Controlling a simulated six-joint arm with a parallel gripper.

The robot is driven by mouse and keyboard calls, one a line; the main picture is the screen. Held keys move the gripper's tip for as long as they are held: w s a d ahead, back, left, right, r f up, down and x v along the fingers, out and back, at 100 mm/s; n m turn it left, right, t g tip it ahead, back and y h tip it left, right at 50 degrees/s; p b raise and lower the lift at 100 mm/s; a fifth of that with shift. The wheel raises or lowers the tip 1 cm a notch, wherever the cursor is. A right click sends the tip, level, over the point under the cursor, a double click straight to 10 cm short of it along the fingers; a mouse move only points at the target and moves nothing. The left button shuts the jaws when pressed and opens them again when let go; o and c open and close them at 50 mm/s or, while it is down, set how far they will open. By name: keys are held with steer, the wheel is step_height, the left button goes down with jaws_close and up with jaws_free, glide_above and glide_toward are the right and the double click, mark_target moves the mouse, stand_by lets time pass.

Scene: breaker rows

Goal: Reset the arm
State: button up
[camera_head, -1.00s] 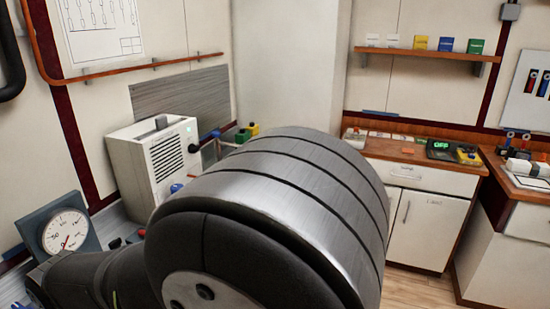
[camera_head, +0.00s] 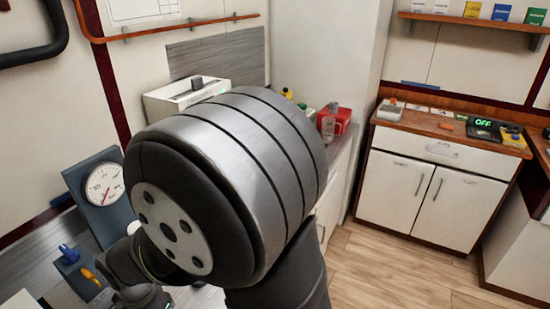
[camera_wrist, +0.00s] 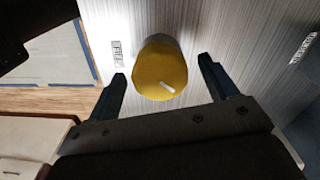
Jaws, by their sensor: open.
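In the wrist view my gripper (camera_wrist: 162,70) is open, with its two dark fingers apart and nothing held between them. A yellow knob (camera_wrist: 158,72) with a white pointer mark shows in the gap between the fingers, on a brushed metal panel (camera_wrist: 225,22). I cannot tell whether the fingers touch the knob. In the head view a thick joint of my arm (camera_head: 225,180) fills the middle, and the gripper's fingertips cannot be made out there.
A dial gauge (camera_head: 104,186) stands at the left, above blue and orange knobs (camera_head: 90,277). A white box (camera_head: 165,100) stands behind my arm. A red item (camera_head: 340,119) and a bottle are on the counter beyond. The wooden floor (camera_head: 375,268) at the right is clear.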

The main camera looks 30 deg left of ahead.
steer(key=n, duration=0.4)
steer(key=m, duration=0.6)
steer(key=shift+m, duration=0.4)
steer(key=m, duration=0.7)
stand_by(0.3)
steer(key=o, duration=0.5)
steer(key=shift+c, duration=0.2)
steer(key=w+a+r+n, duration=0.2)
steer(key=w+r+n, duration=0.5)
steer(key=w+r, duration=1.05)
steer(key=f, duration=0.2)
steer(key=s+f, duration=0.1)
steer(key=f, duration=0.5)
steer(key=shift+s+f, duration=0.25)
steer(key=shift+s, duration=0.1)
